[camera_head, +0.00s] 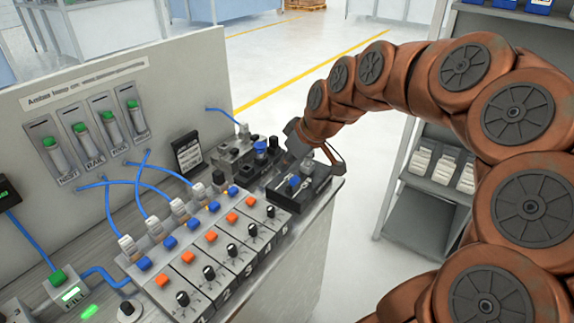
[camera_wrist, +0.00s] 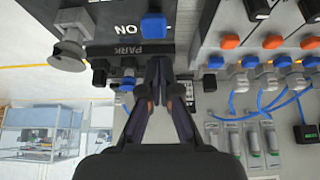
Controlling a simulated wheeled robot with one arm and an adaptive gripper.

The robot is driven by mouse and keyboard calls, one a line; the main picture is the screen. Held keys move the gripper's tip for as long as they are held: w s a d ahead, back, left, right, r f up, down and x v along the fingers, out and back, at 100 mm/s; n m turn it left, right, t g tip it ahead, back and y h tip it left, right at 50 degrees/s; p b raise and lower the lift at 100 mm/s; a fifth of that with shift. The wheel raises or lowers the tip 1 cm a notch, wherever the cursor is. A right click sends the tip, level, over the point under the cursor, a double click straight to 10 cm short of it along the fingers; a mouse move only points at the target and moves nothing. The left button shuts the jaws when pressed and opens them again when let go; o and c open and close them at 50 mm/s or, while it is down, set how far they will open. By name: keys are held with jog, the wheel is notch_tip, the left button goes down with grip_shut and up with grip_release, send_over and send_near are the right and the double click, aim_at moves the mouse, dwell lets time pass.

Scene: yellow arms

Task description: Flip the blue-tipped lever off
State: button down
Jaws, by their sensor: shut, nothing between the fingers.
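A blue-tipped lever (camera_wrist: 153,28) stands on a black panel (camera_wrist: 115,12) in the wrist view, beside an upside-down ON label; a PARK label lies on the near edge. In the head view the lever's blue tip (camera_head: 293,182) shows on the black unit (camera_head: 310,196) at the bench's right end. My gripper (camera_wrist: 160,70) is shut and empty, its fingertips just short of the PARK edge, apart from the blue tip in the picture. The gripper's fingertips are mostly hidden in the head view. I cannot tell the lever's exact tilt.
A second blue knob (camera_head: 260,147) stands on a grey unit behind. A metal round-ended knob (camera_wrist: 70,50) is left of the lever in the wrist view. Rows of orange and blue buttons with black knobs (camera_head: 209,272) fill the bench. A shelf (camera_head: 425,200) stands right.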

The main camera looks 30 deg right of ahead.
jog(key=shift+r, duration=0.35)
jog(key=shift+w+r, duration=0.1)
jog(key=shift+w+a+r, duration=0.15)
jog(key=shift+w+a, duration=0.05)
jog(key=shift+a, duration=0.05)
jog(key=v, duration=0.9)
jog(key=shift+r, duration=0.2)
dwell(0.4)
